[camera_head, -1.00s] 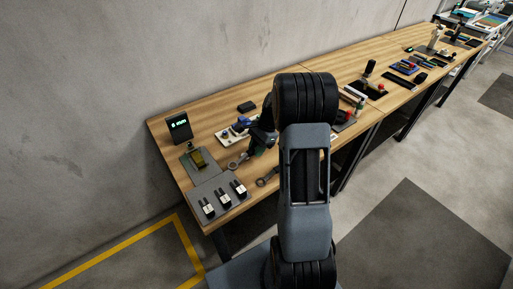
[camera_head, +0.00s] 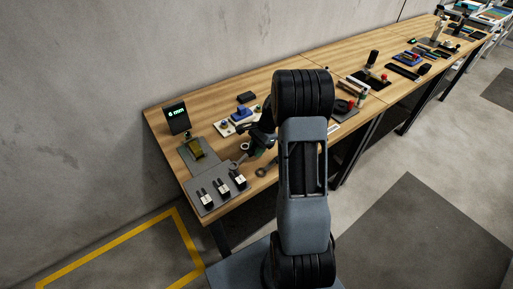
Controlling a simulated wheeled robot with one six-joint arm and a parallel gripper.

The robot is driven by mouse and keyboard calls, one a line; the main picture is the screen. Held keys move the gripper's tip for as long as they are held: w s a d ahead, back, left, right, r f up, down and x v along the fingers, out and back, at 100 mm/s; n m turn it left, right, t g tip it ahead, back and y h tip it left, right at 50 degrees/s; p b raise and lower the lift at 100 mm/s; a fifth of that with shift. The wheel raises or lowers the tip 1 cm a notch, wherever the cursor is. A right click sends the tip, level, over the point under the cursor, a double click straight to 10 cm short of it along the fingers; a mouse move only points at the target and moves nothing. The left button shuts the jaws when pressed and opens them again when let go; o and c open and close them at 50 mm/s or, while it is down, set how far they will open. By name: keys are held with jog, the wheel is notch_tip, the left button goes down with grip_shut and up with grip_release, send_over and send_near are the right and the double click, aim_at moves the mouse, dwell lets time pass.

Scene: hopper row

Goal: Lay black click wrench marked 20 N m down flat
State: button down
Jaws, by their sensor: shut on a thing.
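My gripper (camera_head: 257,140) is low over the near part of the wooden bench, left of my black and grey arm links. It is shut on a dark thing, which I take to be the black click wrench. The wrench is mostly hidden by the gripper and arm. Its mark cannot be read, and I cannot tell its tilt or whether it touches the bench. Two grey spanner-like ends lie close below the gripper, one at the left (camera_head: 239,162) and one at the right (camera_head: 263,171).
A grey mat (camera_head: 213,184) holds several black pieces with white labels at the bench's front left corner. A lit display (camera_head: 176,118) stands behind. Bare wood (camera_head: 212,97) shows at the back.

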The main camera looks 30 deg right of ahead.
jog(key=shift+f, duration=0.1)
dwell(0.3)
jog(key=shift+f+b, duration=0.35)
jog(key=shift+f, duration=0.05)
jog(key=c, duration=0.8)
grip_release()
jog(key=v, duration=1.4)
jog(key=shift+b, duration=0.3)
jog(key=shift+f, duration=0.1)
